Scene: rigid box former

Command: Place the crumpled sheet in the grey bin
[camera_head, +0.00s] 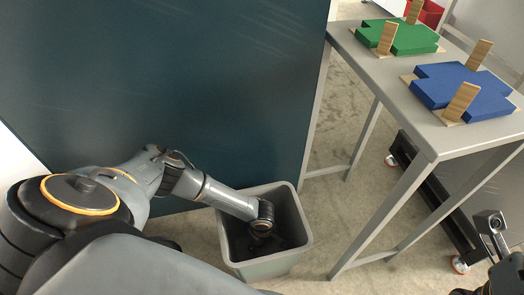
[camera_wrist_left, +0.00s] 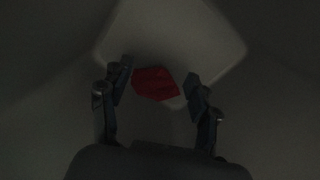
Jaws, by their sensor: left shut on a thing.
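The grey bin (camera_head: 301,222) stands on the floor against the dark panel. My left arm reaches down into it, and my left gripper (camera_head: 264,240) is dark and hard to make out inside. In the left wrist view, the crumpled sheet (camera_wrist_left: 155,83) is a small red lump between the two fingers of my left gripper (camera_wrist_left: 160,80). The gripper is shut on it, with the pale bin floor (camera_wrist_left: 165,35) behind. The sheet is hidden in the head view. Part of my right arm, with what looks like its gripper (camera_head: 490,224), shows at the lower right edge; its jaw state is unclear.
A grey metal table (camera_head: 436,136) stands right of the bin, its legs close by. On it lie a green cut-out blank (camera_head: 403,38) and a blue one (camera_head: 462,88) with wooden blocks. A large dark panel (camera_head: 180,90) rises behind the bin. A red container (camera_head: 430,14) is at the back.

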